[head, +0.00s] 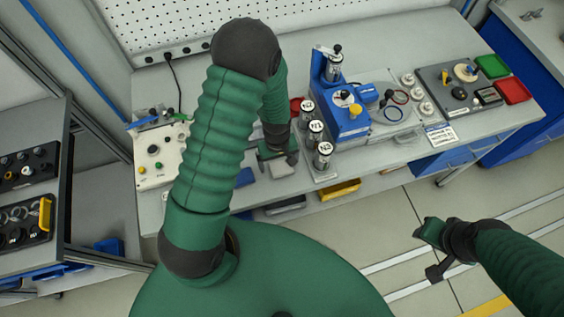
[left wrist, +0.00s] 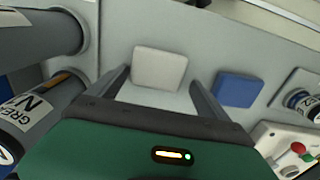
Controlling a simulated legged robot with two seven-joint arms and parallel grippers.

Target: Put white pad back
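The white pad (head: 281,167) lies flat on the grey workbench near its front edge; the left wrist view shows it whole, as a pale rounded square (left wrist: 160,67). My left gripper (head: 279,157) is over the bench right by the pad. In the left wrist view its two fingers (left wrist: 159,88) are apart with nothing between them, and the pad lies beyond their tips. A blue pad (left wrist: 237,90) lies to the right of the white pad there, and left of it in the head view (head: 244,177). My right gripper (head: 428,232) hangs over the floor, its fingers unclear.
Several labelled cylinders (head: 315,132) stand in a rack just right of my left gripper. A blue machine (head: 349,122) stands behind them. A white control box (head: 160,156) with knobs is at the left. Green (head: 492,66) and red (head: 513,90) trays sit at the far right.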

